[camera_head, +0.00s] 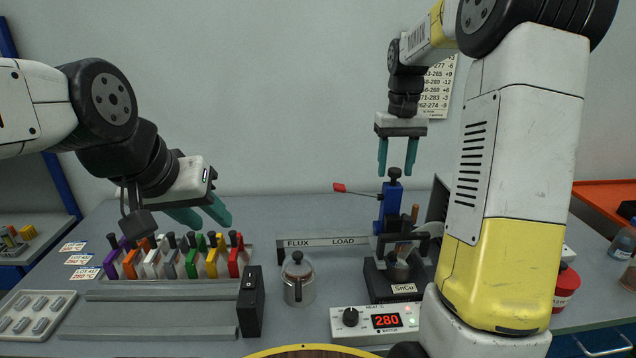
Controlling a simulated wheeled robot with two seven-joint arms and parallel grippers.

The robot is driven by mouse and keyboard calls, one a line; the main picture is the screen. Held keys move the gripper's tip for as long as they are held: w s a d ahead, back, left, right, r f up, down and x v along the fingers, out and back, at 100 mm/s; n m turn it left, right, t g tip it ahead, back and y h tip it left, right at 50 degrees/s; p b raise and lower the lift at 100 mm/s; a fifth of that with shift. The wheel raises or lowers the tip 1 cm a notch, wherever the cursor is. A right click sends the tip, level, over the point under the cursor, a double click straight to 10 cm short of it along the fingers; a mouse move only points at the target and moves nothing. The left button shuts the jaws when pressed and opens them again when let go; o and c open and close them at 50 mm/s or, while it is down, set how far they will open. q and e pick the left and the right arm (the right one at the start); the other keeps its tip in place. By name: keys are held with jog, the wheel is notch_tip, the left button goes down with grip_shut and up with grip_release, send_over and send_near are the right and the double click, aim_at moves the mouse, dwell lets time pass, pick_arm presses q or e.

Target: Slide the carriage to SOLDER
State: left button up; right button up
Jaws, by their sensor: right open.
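The blue carriage (389,208) with a black knob (395,174) on top stands at the right end of the rail (322,242), behind the solder pot (398,266) marked SnCu. A red-tipped lever (341,187) sticks out to its left. The rail reads FLUX and LOAD; no SOLDER label shows, and the stretch behind the pot is partly hidden. My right gripper (397,172) is open and empty, pointing down, with its fingertips around the height of the knob in the picture; the depth gap is unclear. My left gripper (211,221) is open and empty above the coloured clips.
A row of coloured clips (191,263) stands in a rack at the left. A metal can (298,280) stands in front of the rail. The heat controller (374,321) reads 280. My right arm hides much of the right side. Table behind the rail is clear.

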jog(key=shift+r, duration=2.45)
jog(key=shift+s, duration=0.1)
jog(key=s+a+t+y, duration=0.1)
jog(key=s+a+t, duration=0.2)
jog(key=s, duration=0.9)
jog(key=s+a+f+t+y, duration=0.1)
jog(key=s+a+t, duration=0.2)
jog(key=s+a, duration=0.3)
jog(key=s, duration=0.5)
jog(key=shift+s+a+f+n, duration=0.15)
jog(key=shift+s+f+n, duration=0.15)
jog(key=shift+s, duration=0.1)
